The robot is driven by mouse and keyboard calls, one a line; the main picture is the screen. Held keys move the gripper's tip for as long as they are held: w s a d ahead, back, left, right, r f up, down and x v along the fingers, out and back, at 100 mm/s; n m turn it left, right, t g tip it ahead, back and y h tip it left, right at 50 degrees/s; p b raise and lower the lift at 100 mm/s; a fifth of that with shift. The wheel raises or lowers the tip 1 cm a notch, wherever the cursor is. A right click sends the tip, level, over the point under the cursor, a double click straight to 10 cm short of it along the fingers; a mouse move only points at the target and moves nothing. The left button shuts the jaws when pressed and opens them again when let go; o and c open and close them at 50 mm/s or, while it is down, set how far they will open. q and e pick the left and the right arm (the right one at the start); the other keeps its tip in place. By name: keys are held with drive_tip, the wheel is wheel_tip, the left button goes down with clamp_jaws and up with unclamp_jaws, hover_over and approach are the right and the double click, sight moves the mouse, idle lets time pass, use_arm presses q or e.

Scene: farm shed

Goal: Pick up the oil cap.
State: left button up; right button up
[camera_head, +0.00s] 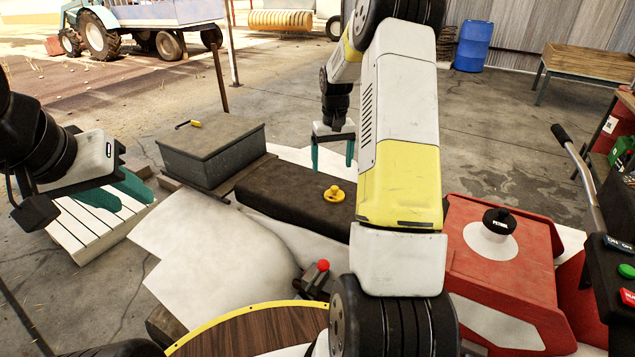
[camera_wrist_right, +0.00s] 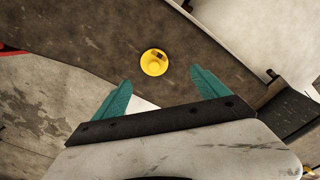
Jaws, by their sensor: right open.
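The yellow oil cap (camera_head: 333,193) sits on the dark, flat top of a long block (camera_head: 290,195) in the head view. My right gripper (camera_head: 332,169) is open and empty, pointing down above and slightly behind the cap. In the right wrist view the cap (camera_wrist_right: 154,62) shows whole, between and just beyond the lines of the two teal fingertips (camera_wrist_right: 161,79), not touched by them. My left gripper (camera_head: 133,202) is at the left with two teal fingers apart and nothing seen between them, over a white slatted surface (camera_head: 85,232).
A grey box (camera_head: 211,150) with a small yellow-handled tool (camera_head: 189,124) stands left of the block. A red tank (camera_head: 503,270) with a black cap (camera_head: 499,221) is at the right. A lever with a red knob (camera_head: 323,265) rises in front.

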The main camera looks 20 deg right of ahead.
hover_over(335, 187)
wheel_tip(335, 187, down, 5)
drive_tip(key=shift+a+f, duration=0.15)
wheel_tip(335, 187, down, 6)
drive_tip(key=c, duration=1.6)
